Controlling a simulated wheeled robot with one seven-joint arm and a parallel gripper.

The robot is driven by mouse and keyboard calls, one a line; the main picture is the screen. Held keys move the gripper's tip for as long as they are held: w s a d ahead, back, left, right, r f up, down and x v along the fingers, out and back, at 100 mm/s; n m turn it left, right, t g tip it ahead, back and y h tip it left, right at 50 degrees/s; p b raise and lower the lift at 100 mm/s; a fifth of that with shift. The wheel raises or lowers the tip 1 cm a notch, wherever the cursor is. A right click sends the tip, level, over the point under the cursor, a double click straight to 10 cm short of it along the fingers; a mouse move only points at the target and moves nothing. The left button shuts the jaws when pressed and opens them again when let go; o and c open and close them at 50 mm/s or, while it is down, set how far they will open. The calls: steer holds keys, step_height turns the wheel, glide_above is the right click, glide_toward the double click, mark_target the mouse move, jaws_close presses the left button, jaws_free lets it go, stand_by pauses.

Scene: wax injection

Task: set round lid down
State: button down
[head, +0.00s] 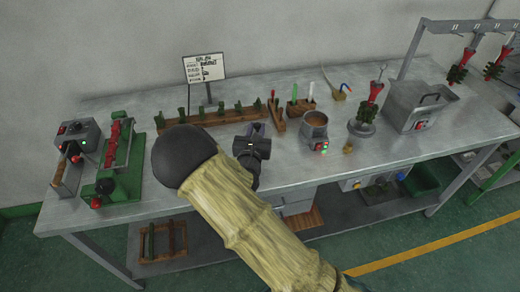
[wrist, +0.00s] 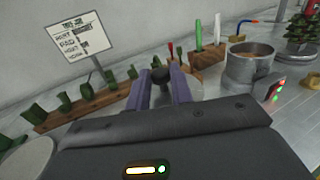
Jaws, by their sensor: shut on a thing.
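My gripper (wrist: 160,92) is shut on the dark knob (wrist: 160,75) of the round lid, with one purple finger on each side. The lid's grey disc (wrist: 196,90) shows partly behind and beside the right finger; the rest is hidden. I cannot tell whether the lid touches the table. In the head view my gripper (head: 256,130) is over the table, left of the metal wax pot (head: 317,127), and the lid is hard to make out. The pot is open at the top, with brownish wax inside; it also shows in the wrist view (wrist: 246,70).
A wooden rack (head: 215,117) with green pieces runs behind my gripper, near a sign (head: 204,67). A small tool block (head: 299,104) stands behind the pot. A red-and-green wax tree (head: 366,108) and a grey box (head: 420,105) stand to the right. A green press (head: 120,170) stands left.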

steer(key=shift+w, duration=0.25)
steer(key=shift+s, duration=0.3)
steer(key=shift+s+d+f, duration=0.1)
steer(key=shift+s+d, duration=0.05)
steer(key=shift+d, duration=0.05)
steer(key=shift+f, duration=2.75)
steer(key=shift+f, duration=0.1)
steer(key=f, duration=0.2)
steer(key=f+p, duration=0.1)
steer(key=shift+w+f, duration=0.2)
steer(key=shift+f, duration=0.3)
steer(key=shift+f+b, duration=0.35)
steer(key=shift+f, duration=0.25)
steer(key=c, duration=1.2)
jaws_free()
steer(key=shift+s+f, duration=0.1)
steer(key=shift+c, duration=0.2)
